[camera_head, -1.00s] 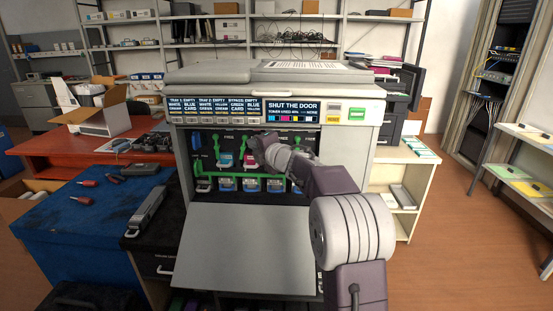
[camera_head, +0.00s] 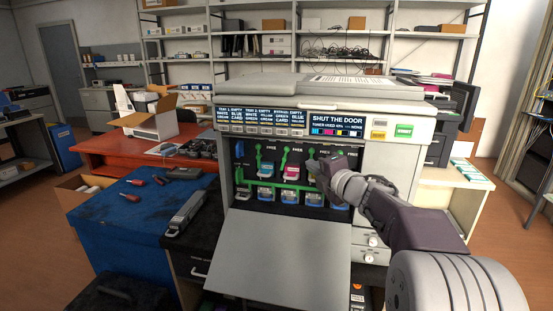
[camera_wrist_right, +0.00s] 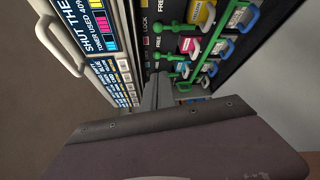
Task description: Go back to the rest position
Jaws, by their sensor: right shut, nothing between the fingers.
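The copier (camera_head: 385,150) stands in front of me with its front door (camera_head: 278,255) folded down. Its panel (camera_head: 337,124) reads "SHUT THE DOOR". Inside the open bay are colored cartridges, such as a magenta one (camera_head: 292,172), with green levers and a green bar (camera_head: 275,185) below them. My right gripper (camera_head: 316,172) is in front of the right part of the bay, shut and empty. In the right wrist view the shut fingers (camera_wrist_right: 158,92) point toward the green levers, and a cartridge with magenta (camera_wrist_right: 190,45) shows past them. My left gripper is not in view.
A blue bench (camera_head: 115,215) with red-handled tools (camera_head: 137,183) is at the left. A red table (camera_head: 120,148) with an open box stands behind. Open floor lies at the right.

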